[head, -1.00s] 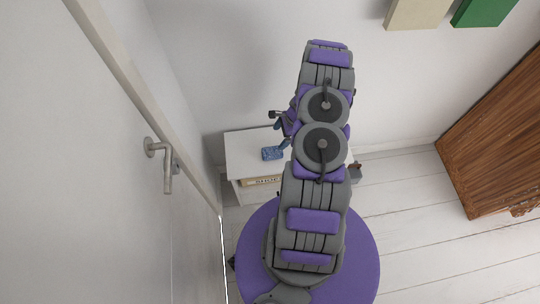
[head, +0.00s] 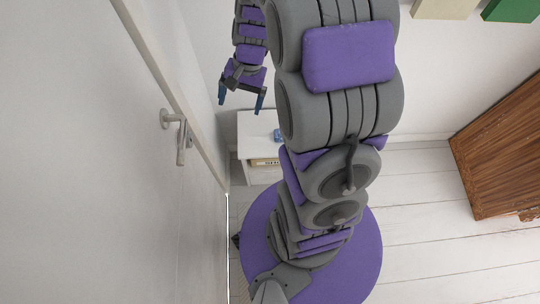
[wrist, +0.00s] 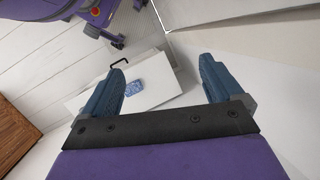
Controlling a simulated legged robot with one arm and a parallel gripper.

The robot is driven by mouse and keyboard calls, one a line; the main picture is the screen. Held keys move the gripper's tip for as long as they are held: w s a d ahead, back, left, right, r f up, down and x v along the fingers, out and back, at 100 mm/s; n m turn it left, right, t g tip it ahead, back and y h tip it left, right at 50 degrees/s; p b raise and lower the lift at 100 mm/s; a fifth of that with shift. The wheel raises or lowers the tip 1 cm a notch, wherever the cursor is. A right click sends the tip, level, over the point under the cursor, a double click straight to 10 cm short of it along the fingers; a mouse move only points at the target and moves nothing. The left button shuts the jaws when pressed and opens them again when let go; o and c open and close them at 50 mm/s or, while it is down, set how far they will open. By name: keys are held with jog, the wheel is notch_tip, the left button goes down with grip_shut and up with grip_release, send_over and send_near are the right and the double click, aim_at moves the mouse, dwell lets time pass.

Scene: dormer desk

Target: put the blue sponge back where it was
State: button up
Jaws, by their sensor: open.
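The blue sponge (head: 277,135) lies on top of a low white cabinet (head: 254,127), partly hidden behind my arm in the head view. In the wrist view the sponge (wrist: 135,88) lies flat on the white top (wrist: 160,97), seen between my fingers and well beyond them. My gripper (head: 241,103) is open and empty, raised above the cabinet and near the wall by the door. Its two blue fingers also show spread apart in the wrist view (wrist: 160,85).
A white door with a metal handle (head: 180,135) stands at the left. A wooden piece of furniture (head: 505,150) is at the right. Cream (head: 445,8) and green (head: 510,10) panels hang on the wall. The white plank floor (head: 430,240) at the right is clear.

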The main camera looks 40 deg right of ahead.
jog(key=s+a+r+n+h, duration=0.1)
jog(key=s+a+r+n, duration=0.1)
jog(key=s, duration=0.5)
jog(key=s+a+r+n+h, duration=0.1)
jog(key=s+r+n, duration=0.3)
jog(key=s, duration=0.4)
jog(key=s+a+r+n+g+h, duration=0.1)
jog(key=s+a+r+n, duration=0.2)
jog(key=s, duration=0.4)
jog(key=shift+s+r+h, duration=0.25)
jog(key=shift+r+h, duration=0.15)
jog(key=shift+r, duration=0.35)
